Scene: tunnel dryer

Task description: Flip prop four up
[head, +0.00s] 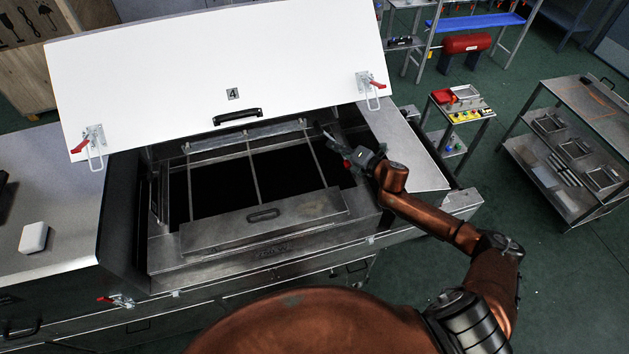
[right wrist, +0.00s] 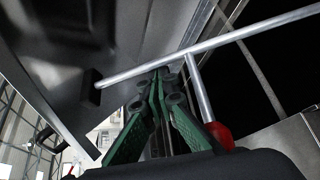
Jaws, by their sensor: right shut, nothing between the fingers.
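The white lid marked 4 (head: 190,70) stands raised and tilted over an open dryer bay (head: 250,180). My right gripper (head: 322,130) is at the right end of the opening, under the lid's right part. In the right wrist view my right gripper (right wrist: 158,80) is shut and empty, its green-padded fingers together. A grey metal rod (right wrist: 240,35), apparently the prop, crosses just beyond the fingertips; I cannot tell whether they touch. A shorter bar (right wrist: 200,90) branches from it to a red knob (right wrist: 219,135), right of the fingers. My left gripper is not in view.
Red-handled latches (head: 371,86) (head: 92,143) hang at the lid's lower corners, with a black handle (head: 237,116) between. A loose-looking metal panel with a handle (head: 263,222) lies at the bay's front. A steel top (head: 415,155) borders the right. A white block (head: 33,237) sits left.

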